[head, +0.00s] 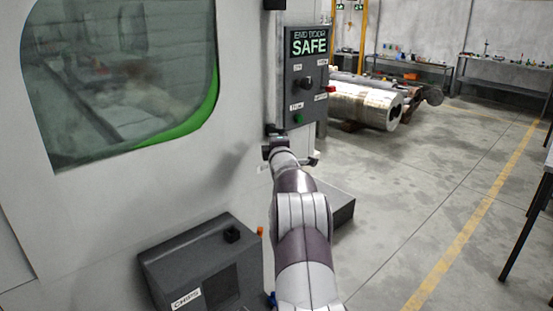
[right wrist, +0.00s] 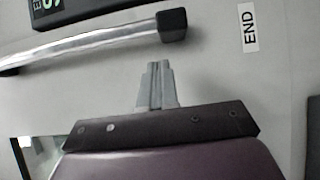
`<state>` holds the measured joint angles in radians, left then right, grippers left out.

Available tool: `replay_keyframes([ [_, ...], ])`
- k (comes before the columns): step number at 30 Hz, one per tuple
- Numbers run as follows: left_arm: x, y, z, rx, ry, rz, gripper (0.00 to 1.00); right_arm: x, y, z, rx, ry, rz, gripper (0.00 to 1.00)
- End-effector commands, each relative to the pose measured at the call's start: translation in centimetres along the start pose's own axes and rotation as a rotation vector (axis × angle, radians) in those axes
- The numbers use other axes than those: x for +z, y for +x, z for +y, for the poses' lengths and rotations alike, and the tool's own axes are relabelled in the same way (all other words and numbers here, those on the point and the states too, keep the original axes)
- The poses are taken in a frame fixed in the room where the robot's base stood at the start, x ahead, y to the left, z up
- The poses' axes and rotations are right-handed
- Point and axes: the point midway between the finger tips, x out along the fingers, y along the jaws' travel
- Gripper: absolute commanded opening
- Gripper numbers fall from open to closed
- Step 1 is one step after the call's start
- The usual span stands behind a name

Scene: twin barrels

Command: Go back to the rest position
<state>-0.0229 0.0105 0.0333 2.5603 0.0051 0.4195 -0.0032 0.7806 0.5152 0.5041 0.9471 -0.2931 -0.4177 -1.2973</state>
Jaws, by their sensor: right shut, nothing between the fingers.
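My right arm reaches forward in the head view to the white machine wall, just below a grey control panel (head: 307,75) with a green SAFE display. My right gripper's fingers are hard to make out there. In the right wrist view the right gripper (right wrist: 156,70) is shut, its fingers together with nothing between them. Its tips point at the wall, just below a silver bar handle (right wrist: 95,45) with a black end bracket (right wrist: 172,25). The tips look apart from the bar. My left gripper is in neither view.
A grey CHIPS box (head: 200,265) stands low left of my arm. A machine window (head: 125,80) with green edging is at left. Metal cylinders (head: 365,103) lie behind the panel. An END label (right wrist: 249,27) is on the wall. Open floor (head: 420,190) lies right.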

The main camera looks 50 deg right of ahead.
Motion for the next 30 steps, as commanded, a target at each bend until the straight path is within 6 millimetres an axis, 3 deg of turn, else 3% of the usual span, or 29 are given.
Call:
replay_keyframes([
  [9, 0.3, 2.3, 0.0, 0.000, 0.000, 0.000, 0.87, 0.1, -6.0, -0.2, 0.000, 0.000, -0.001, 0.00],
  [19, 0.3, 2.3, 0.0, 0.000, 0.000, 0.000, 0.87, 0.1, -7.1, 0.0, 0.000, 0.001, -0.001, 0.00],
  [22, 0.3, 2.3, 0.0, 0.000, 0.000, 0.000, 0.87, 0.2, -7.1, -0.5, -0.025, 0.087, -0.009, 0.00],
  [23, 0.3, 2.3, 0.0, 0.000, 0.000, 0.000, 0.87, 0.5, -7.2, -1.4, -0.061, 0.158, -0.024, 0.00],
  [26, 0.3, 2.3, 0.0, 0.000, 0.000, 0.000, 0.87, 1.1, -9.8, -8.7, -0.302, 0.467, -0.142, 0.00],
  [27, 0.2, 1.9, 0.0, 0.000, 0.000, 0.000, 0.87, 0.1, -12.1, -11.5, -0.428, 0.615, -0.210, 0.00],
  [29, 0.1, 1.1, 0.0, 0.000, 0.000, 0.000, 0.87, -3.1, -16.2, -14.8, -0.612, 0.800, -0.310, 0.00],
  [30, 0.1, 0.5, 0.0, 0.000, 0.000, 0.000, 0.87, -5.4, -19.3, -16.4, -0.722, 0.889, -0.377, 0.00],
])
